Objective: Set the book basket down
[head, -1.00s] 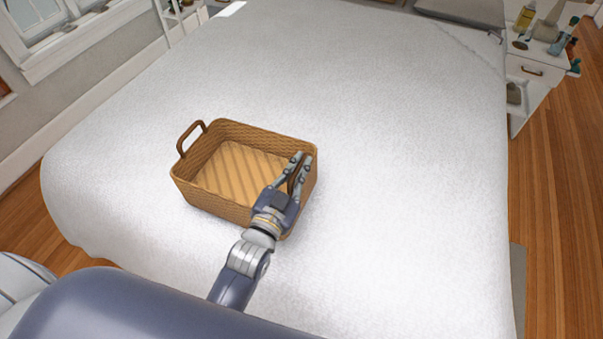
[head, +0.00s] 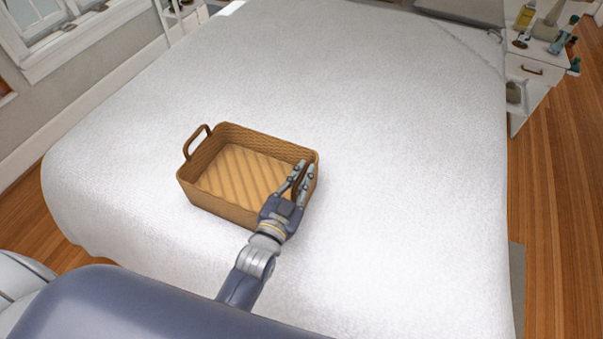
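The book basket (head: 232,213) is a tan woven, rectangular basket with two brown handles. It is level and upright over the white bed (head: 420,200), near the bed's front left part. Its inside shows only the striped bottom and no books. My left gripper (head: 302,172) is at the basket's right end, its two fingers on either side of the right handle and closed on it. Whether the basket's underside fully touches the bed cannot be told. My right gripper is not in view.
The bed around the basket is clear and wide. A white nightstand (head: 530,85) with bottles (head: 525,15) and other items stands at the far right. Wooden floor (head: 560,200) lies right of the bed, and a window (head: 45,25) is at the upper left.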

